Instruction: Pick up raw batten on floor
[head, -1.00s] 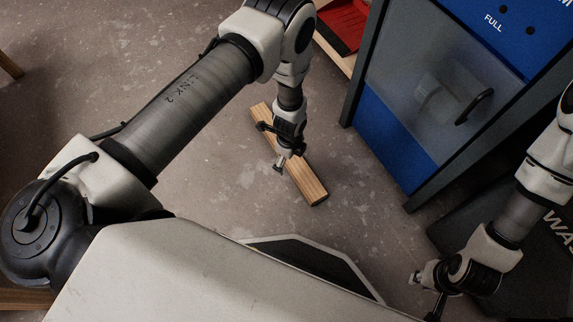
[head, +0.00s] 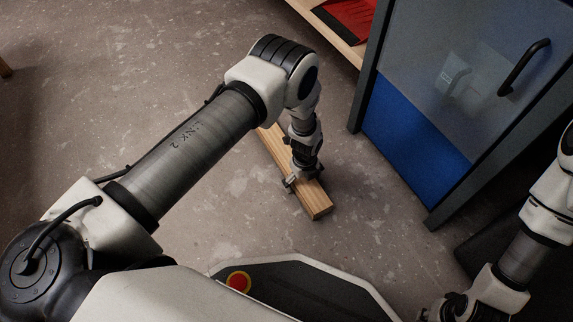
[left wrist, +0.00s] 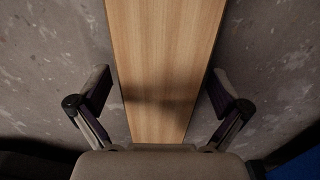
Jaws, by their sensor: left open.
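The raw batten (head: 314,200) is a bare, light-brown wooden bar lying on the concrete floor, partly hidden behind my left arm in the head view. My left gripper (head: 302,182) points down over the batten, close to its near end. In the left wrist view the batten (left wrist: 165,60) runs up the middle between the two open fingers of my left gripper (left wrist: 161,90). A gap of floor shows between each finger and the batten's sides. My right gripper (head: 432,314) is at the bottom edge of the head view, mostly cut off, and its fingers cannot be made out.
A blue and grey cabinet (head: 405,125) with a clear door and black handle stands to the right of the batten. A red item (head: 350,18) sits on a wooden board at the top. The floor left of the batten is clear.

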